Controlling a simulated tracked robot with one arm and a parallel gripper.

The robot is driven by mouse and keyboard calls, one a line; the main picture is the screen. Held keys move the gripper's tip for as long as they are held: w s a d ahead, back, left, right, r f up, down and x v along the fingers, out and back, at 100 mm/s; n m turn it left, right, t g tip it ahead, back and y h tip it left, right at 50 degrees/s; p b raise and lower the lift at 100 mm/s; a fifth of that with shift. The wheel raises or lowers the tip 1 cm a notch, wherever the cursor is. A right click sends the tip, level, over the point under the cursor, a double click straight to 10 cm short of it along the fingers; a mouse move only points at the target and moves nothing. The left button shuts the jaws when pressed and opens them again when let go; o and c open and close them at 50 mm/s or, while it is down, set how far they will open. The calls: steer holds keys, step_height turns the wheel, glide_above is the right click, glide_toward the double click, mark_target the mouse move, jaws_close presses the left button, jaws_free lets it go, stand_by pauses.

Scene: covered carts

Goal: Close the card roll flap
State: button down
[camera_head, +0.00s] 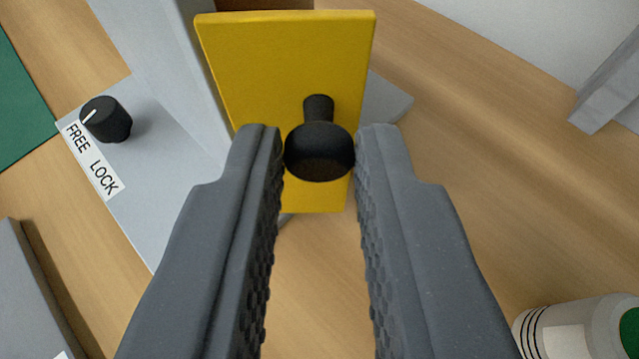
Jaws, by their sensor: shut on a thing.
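The yellow flap (270,75) stands in the upper middle, beside a grey upright wall (170,60). A black round knob (319,158) on a short stem sticks out from the flap toward me. My gripper (319,143) has its two fingertips on either side of the knob's head and is shut on it. The fingers hide part of the flap's lower edges. I cannot tell how far the flap stands open. No card roll can be made out clearly; a brown strip (262,4) shows just above the flap.
A black dial (106,119) sits on a grey plate at left, its white mark toward FREE on the FREE/LOCK label (92,160). A white cylinder (575,330) stands at lower right, a grey block (30,295) at lower left. Wooden surface (480,150) is clear at right.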

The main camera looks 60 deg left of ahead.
mark_target(354, 97)
steer(key=shift+w+d+n+g+y, duration=0.1)
steer(key=shift+w+n+g+y, duration=0.4)
steer(key=shift+n+g, duration=0.3)
steer(key=n+g+b, duration=0.1)
steer(key=w+n+g+b, duration=0.1)
steer(key=n+g+b, duration=0.1)
steer(key=shift+w+a+f+g+y, duration=0.1)
steer(key=shift+w+a+g+y, duration=0.1)
steer(key=shift+a+g+y, duration=0.15)
steer(key=shift+w+a+n+g+b, duration=0.1)
steer(key=shift+w+n+g+b, duration=0.15)
steer(key=shift+n+g+b, duration=0.6)
steer(key=shift+w+a+n+g+b, duration=0.25)
steer(key=shift+n+g+b, duration=0.45)
steer(key=shift+b, duration=1.25)
steer(key=c, duration=1.3)
jaws_free()
steer(key=shift+c, duration=0.2)
